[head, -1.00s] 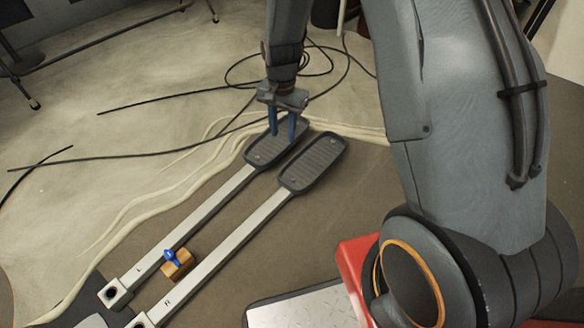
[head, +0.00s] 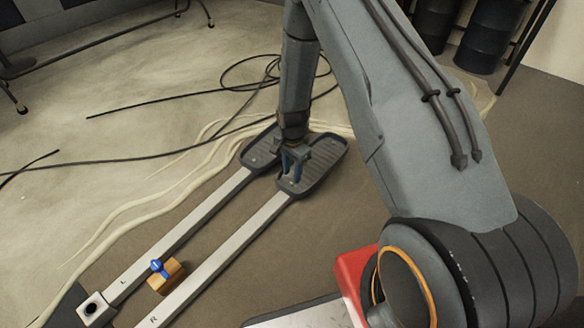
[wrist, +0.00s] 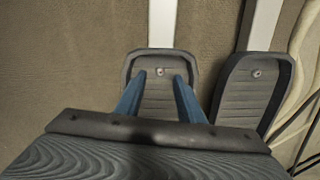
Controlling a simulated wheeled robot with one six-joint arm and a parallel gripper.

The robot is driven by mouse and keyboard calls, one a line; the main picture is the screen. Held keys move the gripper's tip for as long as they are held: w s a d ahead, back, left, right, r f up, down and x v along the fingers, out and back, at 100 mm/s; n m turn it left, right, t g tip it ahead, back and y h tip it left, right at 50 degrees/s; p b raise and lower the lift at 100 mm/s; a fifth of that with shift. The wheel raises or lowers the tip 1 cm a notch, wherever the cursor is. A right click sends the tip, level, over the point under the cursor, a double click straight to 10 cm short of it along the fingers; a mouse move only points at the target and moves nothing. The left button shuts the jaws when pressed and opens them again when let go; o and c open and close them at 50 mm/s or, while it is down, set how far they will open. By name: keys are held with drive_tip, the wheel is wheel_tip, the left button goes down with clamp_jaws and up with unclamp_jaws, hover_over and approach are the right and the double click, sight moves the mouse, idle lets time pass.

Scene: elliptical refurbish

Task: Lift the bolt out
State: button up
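Two dark ribbed foot pedals lie side by side on silver bars marked L and R. In the wrist view a small silver bolt head (wrist: 160,72) sits on the R pedal (wrist: 158,100), close to the end where the bar joins. The L pedal (wrist: 236,105) has a similar bolt head (wrist: 256,73). My gripper (head: 291,172) points down over the bar end of the R pedal (head: 325,160). Its two blue fingers are apart, one on each side of the R bolt in the wrist view (wrist: 159,76), with nothing between them. I cannot tell whether the tips touch the pedal.
A wooden block with a blue piece on it (head: 157,268) stands between the bars. Black cables (head: 190,147) and pale hoses (head: 150,200) lie on the floor beyond the pedals. A red object (head: 355,270) is near my arm's base. Dark barrels (head: 490,35) stand at back right.

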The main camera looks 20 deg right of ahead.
sight(292, 182)
wheel_tip(292, 182, down, 3)
drive_tip(key=shift+f+b, duration=0.15)
drive_tip(key=shift+b, duration=0.4)
clamp_jaws()
drive_tip(key=shift+r, duration=0.2)
drive_tip(key=shift+r+p, duration=0.35)
drive_tip(key=shift+p, duration=0.05)
drive_tip(key=shift+r+p, duration=0.7)
drive_tip(key=shift+r, duration=0.3)
drive_tip(key=shift+r+p, duration=1.55)
drive_tip(key=shift+r, duration=0.4)
